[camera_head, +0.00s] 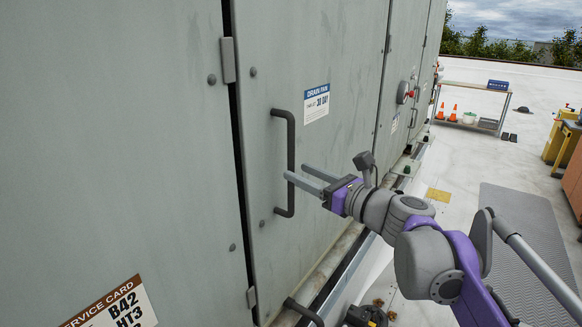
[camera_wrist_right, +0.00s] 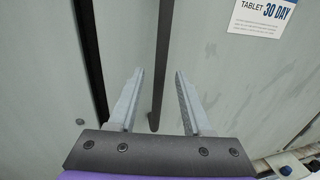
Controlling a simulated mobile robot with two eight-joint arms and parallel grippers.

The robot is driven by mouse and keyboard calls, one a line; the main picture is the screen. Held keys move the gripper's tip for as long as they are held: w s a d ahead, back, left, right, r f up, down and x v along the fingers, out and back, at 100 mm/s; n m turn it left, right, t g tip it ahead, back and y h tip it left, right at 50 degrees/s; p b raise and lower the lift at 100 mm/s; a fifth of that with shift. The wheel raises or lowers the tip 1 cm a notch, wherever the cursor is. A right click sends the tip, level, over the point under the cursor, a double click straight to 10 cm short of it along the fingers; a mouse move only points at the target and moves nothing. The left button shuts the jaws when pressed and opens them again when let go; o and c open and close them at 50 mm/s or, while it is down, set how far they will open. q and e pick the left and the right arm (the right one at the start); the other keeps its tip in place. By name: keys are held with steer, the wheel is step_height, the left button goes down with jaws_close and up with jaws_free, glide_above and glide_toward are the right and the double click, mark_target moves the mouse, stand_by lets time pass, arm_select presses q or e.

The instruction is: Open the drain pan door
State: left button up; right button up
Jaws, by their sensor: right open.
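The drain pan door (camera_head: 335,160) is a grey-green panel with a white and blue "DRAIN PAN" label (camera_head: 315,103). It looks shut, with a narrow dark gap along its left edge. A dark upright bar handle (camera_head: 290,150) stands on it. My right gripper (camera_head: 296,173) is open and empty at the lower half of the handle, fingers pointing at the door. In the right wrist view the handle (camera_wrist_right: 163,60) lines up between the two open fingers (camera_wrist_right: 159,72). I cannot tell whether the fingertips reach past the bar. My left gripper is out of view.
A neighbouring panel with a service card (camera_head: 115,307) is at the left. A dark bar (camera_head: 304,312) and a rail run low beside the cabinet. A grey mat (camera_head: 520,235) lies at right. A shelf table (camera_head: 472,88) with cones stands far back. Open roof lies between.

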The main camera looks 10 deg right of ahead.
steer(key=x, duration=0.4)
jaws_close()
stand_by(1.4)
